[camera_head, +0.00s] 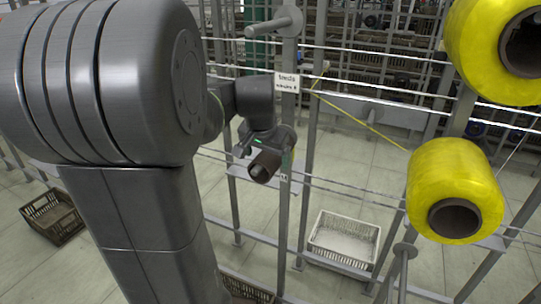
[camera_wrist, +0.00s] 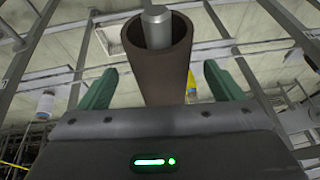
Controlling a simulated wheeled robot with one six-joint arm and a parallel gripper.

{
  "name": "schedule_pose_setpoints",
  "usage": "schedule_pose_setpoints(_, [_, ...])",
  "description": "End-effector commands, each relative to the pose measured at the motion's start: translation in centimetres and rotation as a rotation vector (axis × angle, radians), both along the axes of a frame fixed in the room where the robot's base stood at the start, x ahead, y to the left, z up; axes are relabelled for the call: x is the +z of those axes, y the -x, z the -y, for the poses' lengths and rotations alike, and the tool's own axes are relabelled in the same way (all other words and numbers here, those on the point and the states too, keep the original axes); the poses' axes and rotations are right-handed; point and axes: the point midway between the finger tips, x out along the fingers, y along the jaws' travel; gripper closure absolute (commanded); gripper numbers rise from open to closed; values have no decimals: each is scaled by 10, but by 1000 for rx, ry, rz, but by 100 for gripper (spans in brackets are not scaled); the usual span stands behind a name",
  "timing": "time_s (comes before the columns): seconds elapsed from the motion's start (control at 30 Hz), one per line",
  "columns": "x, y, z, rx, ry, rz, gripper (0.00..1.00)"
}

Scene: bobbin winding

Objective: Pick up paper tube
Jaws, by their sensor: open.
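The paper tube (camera_head: 264,167) is a short brown hollow cylinder at the middle of the head view, by a grey rack post. In the wrist view the tube (camera_wrist: 164,82) stands large in the centre, with a grey peg (camera_wrist: 157,28) inside its open end. My gripper (camera_head: 258,148) is at the tube. Its two green fingers are apart, one left and one right of the tube in the wrist view, with visible gaps between fingers and tube. The tube's lower end is hidden behind the gripper body.
Yellow bobbins (camera_head: 455,190) and (camera_head: 497,48) hang on the rack at right. A bare peg (camera_head: 272,25) juts out above a white sign (camera_head: 287,83). A white basket (camera_head: 343,239) and a dark crate (camera_head: 52,217) stand on the floor. Rails and posts surround my gripper.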

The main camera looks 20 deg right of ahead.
Motion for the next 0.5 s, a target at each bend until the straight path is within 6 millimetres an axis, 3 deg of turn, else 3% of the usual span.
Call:
schedule_pose_setpoints(0.2, [-29,-9,6,0,-1,-4,13])
schedule_pose_setpoints(0.5, [-35,-12,7,0,0,0,13])
